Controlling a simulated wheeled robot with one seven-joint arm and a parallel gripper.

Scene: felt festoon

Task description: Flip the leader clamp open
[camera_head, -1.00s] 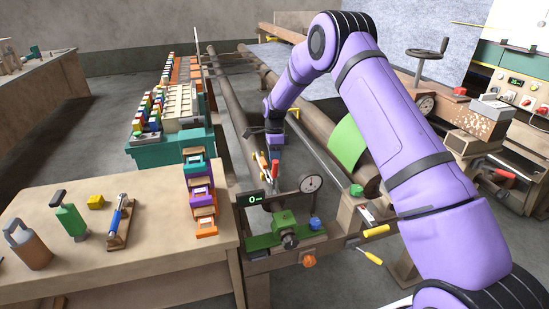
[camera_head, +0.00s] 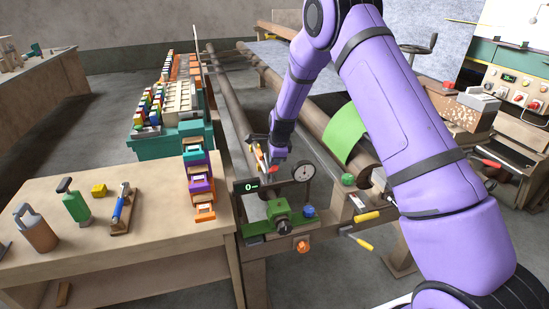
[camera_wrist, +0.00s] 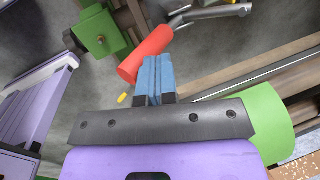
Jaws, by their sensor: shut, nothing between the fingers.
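The red-handled lever, which looks like the leader clamp, shows in the head view as a small red grip (camera_head: 273,169) behind the dial gauge. In the wrist view its red handle (camera_wrist: 143,56) lies at a slant, with a grey metal arm (camera_wrist: 208,13) beyond its upper end. My gripper (camera_wrist: 153,62) has its blue fingers shut together with nothing between them. The fingertips overlap the lower right side of the red handle in the picture; I cannot tell whether they touch it. In the head view my gripper (camera_head: 277,156) is just above the handle, partly hidden.
A dial gauge (camera_head: 304,172) and a green block with a knob (camera_head: 279,212) stand close in front. A green felt piece (camera_head: 346,136) hangs over the roller at right. A stack of coloured trays (camera_head: 200,185) stands at the left table's edge.

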